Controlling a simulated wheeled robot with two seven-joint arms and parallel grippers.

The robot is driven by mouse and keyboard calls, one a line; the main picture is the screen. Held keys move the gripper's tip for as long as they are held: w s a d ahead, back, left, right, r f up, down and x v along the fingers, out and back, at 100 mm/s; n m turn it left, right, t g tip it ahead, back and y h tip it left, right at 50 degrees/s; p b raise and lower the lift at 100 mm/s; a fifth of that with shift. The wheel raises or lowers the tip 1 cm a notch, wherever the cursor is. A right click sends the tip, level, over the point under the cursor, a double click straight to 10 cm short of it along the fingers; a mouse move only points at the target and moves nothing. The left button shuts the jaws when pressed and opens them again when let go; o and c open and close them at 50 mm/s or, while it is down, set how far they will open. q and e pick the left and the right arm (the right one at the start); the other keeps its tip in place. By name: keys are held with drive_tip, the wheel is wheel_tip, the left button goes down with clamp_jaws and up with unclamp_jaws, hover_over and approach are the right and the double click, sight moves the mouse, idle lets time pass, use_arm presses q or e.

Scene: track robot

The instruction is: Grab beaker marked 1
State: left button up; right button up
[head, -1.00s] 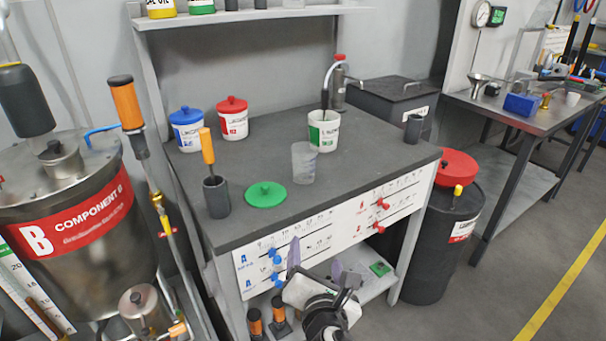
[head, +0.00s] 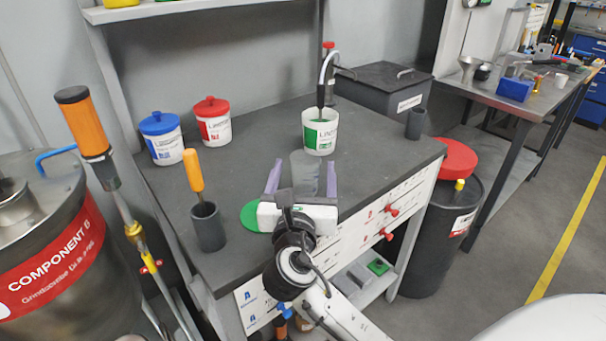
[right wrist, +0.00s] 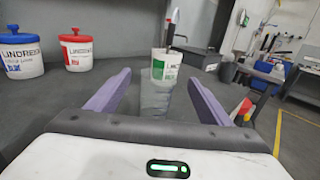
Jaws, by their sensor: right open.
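A clear, grey-tinted beaker (head: 304,172) stands upright on the dark workbench (head: 258,135). No number on it can be read. My right gripper (head: 302,168) is open, with its purple fingers at either side of the beaker in the head view. In the right wrist view the beaker (right wrist: 155,98) shows between the two spread fingers (right wrist: 153,92). I cannot tell whether either finger touches it. The gripper body hides the beaker's lower part in the head view. My left gripper is not in view.
A white pot with green label (head: 320,131) stands behind the beaker. Blue-lidded (head: 161,137) and red-lidded (head: 213,121) pots stand at the back left. A grey cup with an orange-handled tool (head: 207,226) and a green lid (head: 250,216) are left of the gripper.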

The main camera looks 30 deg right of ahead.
sight(306, 151)
drive_tip(key=x, duration=0.6)
drive_tip(key=shift+a+f, duration=0.1)
drive_tip(key=shift+f, duration=0.25)
drive_tip(key=c, duration=1.1)
